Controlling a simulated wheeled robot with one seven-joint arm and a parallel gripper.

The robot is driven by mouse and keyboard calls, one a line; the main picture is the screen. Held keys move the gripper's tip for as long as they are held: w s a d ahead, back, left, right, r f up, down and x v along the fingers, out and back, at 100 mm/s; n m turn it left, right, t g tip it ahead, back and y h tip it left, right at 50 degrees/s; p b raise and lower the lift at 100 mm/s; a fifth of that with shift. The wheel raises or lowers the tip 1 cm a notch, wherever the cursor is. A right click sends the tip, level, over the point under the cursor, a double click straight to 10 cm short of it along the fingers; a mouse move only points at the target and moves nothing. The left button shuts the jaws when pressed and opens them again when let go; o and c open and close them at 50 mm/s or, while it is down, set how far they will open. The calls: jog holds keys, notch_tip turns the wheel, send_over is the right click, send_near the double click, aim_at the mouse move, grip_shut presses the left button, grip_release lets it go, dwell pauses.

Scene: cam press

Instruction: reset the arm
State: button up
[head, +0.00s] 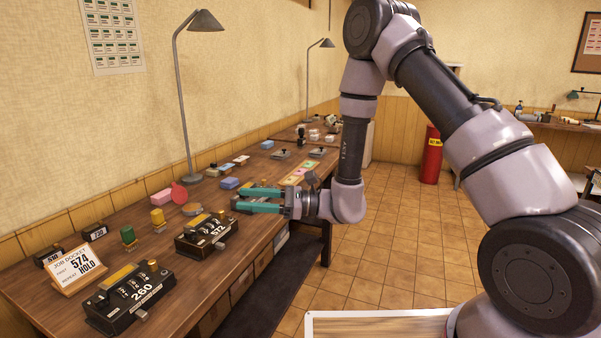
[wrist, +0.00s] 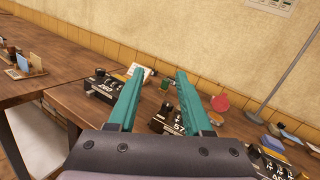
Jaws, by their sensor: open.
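My arm (head: 353,150) reaches out over the wooden bench, bent at the elbow. My gripper (head: 262,201) has two teal fingers, held apart with nothing between them, above the bench just right of the machine marked 572. In the wrist view my gripper (wrist: 155,88) also shows open and empty, its fingers pointing toward the bench and wall. The machine marked 572 (head: 205,236) and the machine marked 260 (head: 130,298) sit on the bench. A third machine lies partly behind the gripper.
A job docket card (head: 78,268) stands at the bench's left. Stamps, coloured pads and a red round item (head: 179,193) lie behind the gripper. A tall lamp (head: 184,100) rises at the back. Open tiled floor (head: 385,240) lies right of the bench; a red cylinder (head: 431,155) stands farther off.

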jog(key=s+d+r+n+g+h, duration=0.2)
jog(key=s+d+r+n+h, duration=0.25)
jog(key=d+r, duration=0.2)
jog(key=s+d+r+n+g+h, duration=0.2)
jog(key=s+d+r+n+h, duration=0.1)
jog(key=d+r+n, duration=0.4)
jog(key=d+r+t+h, duration=0.3)
jog(key=d+t, duration=0.1)
jog(key=d, duration=0.4)
jog(key=s+d+r+t+h, duration=0.1)
jog(key=d+r+t+h, duration=0.2)
jog(key=d, duration=0.5)
jog(key=s+d+r+t+h, duration=0.1)
jog(key=d+r+t+h, duration=0.2)
jog(key=d, duration=0.5)
jog(key=shift+s+r+m+t+h, duration=0.15)
jog(key=shift+r+m+t+h, duration=0.2)
jog(key=shift+r+t, duration=0.55)
jog(key=shift+f, duration=0.2)
